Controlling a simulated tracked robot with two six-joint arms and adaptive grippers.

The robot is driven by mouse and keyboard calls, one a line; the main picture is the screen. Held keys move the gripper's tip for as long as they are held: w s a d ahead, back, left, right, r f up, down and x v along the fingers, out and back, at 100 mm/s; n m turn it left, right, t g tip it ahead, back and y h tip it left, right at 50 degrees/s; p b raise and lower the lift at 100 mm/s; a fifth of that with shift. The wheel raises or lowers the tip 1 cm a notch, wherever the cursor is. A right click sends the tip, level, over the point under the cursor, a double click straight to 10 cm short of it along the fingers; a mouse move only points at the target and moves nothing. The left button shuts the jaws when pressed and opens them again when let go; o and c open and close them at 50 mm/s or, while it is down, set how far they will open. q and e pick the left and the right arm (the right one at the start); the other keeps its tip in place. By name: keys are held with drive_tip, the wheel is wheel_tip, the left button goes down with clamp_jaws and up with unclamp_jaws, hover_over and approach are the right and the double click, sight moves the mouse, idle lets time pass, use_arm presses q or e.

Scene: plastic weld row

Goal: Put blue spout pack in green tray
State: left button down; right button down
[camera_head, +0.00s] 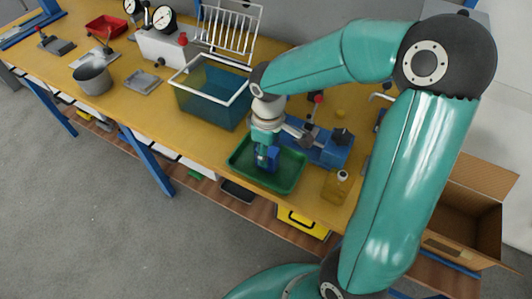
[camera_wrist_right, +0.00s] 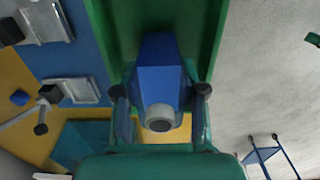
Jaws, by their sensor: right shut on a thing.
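The blue spout pack (camera_wrist_right: 158,75) is between the two fingers of my right gripper (camera_wrist_right: 160,95), with its round grey spout facing the wrist camera. In the head view the pack (camera_head: 271,155) shows as a small blue patch below my right gripper (camera_head: 266,151). The gripper is shut on it. Both are over the green tray (camera_head: 290,186), which sits on the bench near its front edge; the tray (camera_wrist_right: 207,30) also shows behind the pack in the wrist view. I cannot tell whether the pack touches the tray floor. My left gripper is not in view.
A clear blue tank with a white rim (camera_head: 212,95) stands left of the tray. A blue fixture (camera_head: 325,148) stands close to its right, and a small bottle (camera_head: 336,186) is near the bench edge. An open cardboard box (camera_head: 465,215) is at the far right.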

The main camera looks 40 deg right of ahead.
drive_tip(key=shift+f, duration=0.2)
drive_tip(key=c, duration=0.7)
unclamp_jaws()
drive_tip(key=shift+o, duration=0.2)
drive_tip(key=shift+r, duration=0.15)
drive_tip(key=shift+r, duration=0.15)
wheel_tip(320, 180, up, 12)
drive_tip(key=shift+f+p, duration=0.1)
drive_tip(key=shift+p, duration=0.45)
